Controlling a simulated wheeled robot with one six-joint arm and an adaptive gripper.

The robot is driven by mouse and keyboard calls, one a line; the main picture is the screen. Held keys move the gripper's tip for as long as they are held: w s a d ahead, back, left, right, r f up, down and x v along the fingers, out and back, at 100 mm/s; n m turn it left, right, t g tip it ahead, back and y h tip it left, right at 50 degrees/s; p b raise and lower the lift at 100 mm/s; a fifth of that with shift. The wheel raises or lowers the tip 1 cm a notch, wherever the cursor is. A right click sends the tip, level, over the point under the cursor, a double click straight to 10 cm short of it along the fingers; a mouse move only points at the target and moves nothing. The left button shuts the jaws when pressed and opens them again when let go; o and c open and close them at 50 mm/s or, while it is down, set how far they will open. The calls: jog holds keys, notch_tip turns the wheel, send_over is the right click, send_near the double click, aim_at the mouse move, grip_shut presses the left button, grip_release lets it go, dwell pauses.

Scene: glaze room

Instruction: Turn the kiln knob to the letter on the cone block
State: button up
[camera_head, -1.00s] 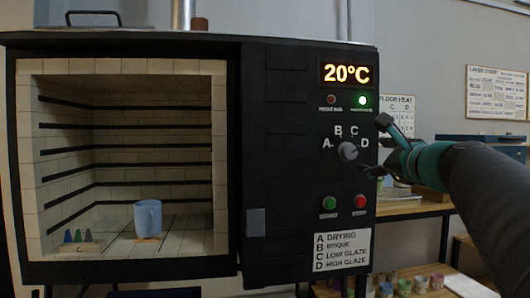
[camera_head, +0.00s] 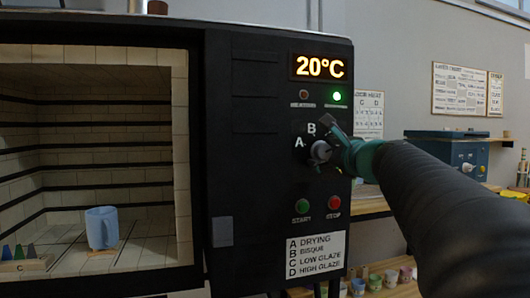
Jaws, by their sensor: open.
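The kiln knob (camera_head: 320,151) is a grey dial on the black control panel (camera_head: 262,190). The letters A and B show beside it; C and D are hidden behind my gripper. My gripper (camera_head: 329,142) is open, with its fingers at the knob's right side and above it; I cannot tell whether they touch it. The knob's pointer direction is unclear. The cone block (camera_head: 22,264) sits inside the kiln at the lower left, marked C, with small dark, blue and green cones on it.
A blue mug (camera_head: 101,228) stands in the open kiln chamber. The display (camera_head: 319,67) reads 20°C and a green light is lit. START (camera_head: 303,205) and STOP (camera_head: 334,203) buttons sit below the knob. A legend (camera_head: 316,256) lists C as low glaze.

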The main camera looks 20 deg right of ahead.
jog(key=c, duration=1.1)
jog(key=shift+b, duration=0.3)
jog(key=shift+c, duration=0.2)
jog(key=shift+f+n+b, duration=0.1)
jog(key=shift+n+b, duration=0.45)
jog(key=shift+n, duration=0.15)
jog(key=n+b, duration=0.5)
jog(key=shift+n+b, duration=0.3)
jog(key=shift+n, duration=0.1)
jog(key=shift+n+b, duration=0.45)
jog(key=shift+n, duration=0.25)
jog(key=shift+r, duration=0.25)
